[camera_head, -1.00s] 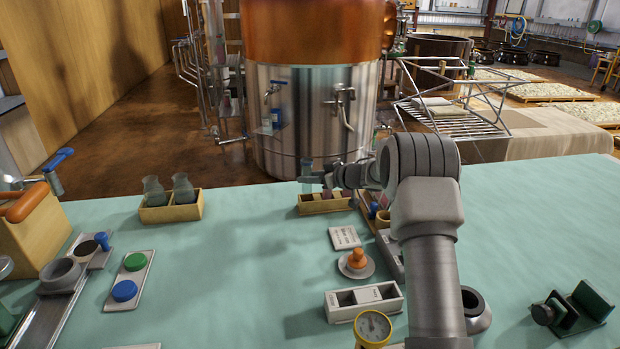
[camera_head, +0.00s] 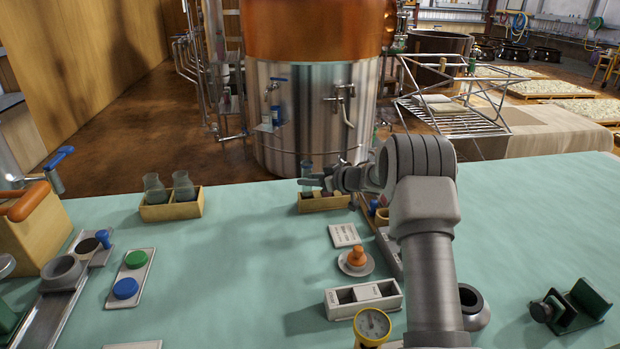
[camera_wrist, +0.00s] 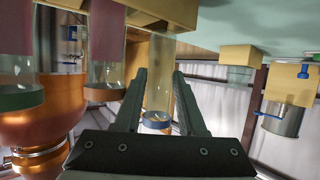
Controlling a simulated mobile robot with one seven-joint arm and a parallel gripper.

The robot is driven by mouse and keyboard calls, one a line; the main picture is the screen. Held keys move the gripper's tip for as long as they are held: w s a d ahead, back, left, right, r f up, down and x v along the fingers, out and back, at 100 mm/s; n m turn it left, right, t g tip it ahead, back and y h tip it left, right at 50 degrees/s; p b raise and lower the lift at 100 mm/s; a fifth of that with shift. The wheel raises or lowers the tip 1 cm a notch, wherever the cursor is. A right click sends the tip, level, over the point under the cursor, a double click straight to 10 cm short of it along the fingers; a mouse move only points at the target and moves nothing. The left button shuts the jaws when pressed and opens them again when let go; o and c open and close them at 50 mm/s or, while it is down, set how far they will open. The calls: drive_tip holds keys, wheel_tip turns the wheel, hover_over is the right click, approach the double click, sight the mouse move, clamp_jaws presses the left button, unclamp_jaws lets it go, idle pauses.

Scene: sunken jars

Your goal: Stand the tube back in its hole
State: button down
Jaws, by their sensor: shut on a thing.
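My gripper (camera_wrist: 160,95) is shut on a clear glass tube (camera_wrist: 159,75) with a blue ring, at the far edge of the table. The tube (camera_head: 306,171) stands roughly upright over the left end of a wooden rack (camera_head: 310,208) in the head view. In the wrist view, which looks upside down, the tube's far end meets the rack's wood (camera_wrist: 185,47). I cannot tell how deep it sits in a hole. Two other tubes with pink contents stand in the rack beside it, one nearer (camera_wrist: 106,50) and one farther (camera_wrist: 15,60).
A wooden holder (camera_head: 170,212) with two glass flasks stands to the left. A white card (camera_head: 345,235), an orange-knobbed disc (camera_head: 356,262) and a white box (camera_head: 340,310) lie nearer.

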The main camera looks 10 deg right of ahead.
sight(311, 191)
drive_tip(key=shift+f, duration=0.5)
drive_tip(key=shift+f, duration=0.2)
drive_tip(key=shift+f+b, duration=0.35)
drive_tip(key=shift+f, duration=0.55)
drive_tip(key=shift+f, duration=0.2)
drive_tip(key=shift+f, duration=0.15)
drive_tip(key=shift+c, duration=2)
unclamp_jaws()
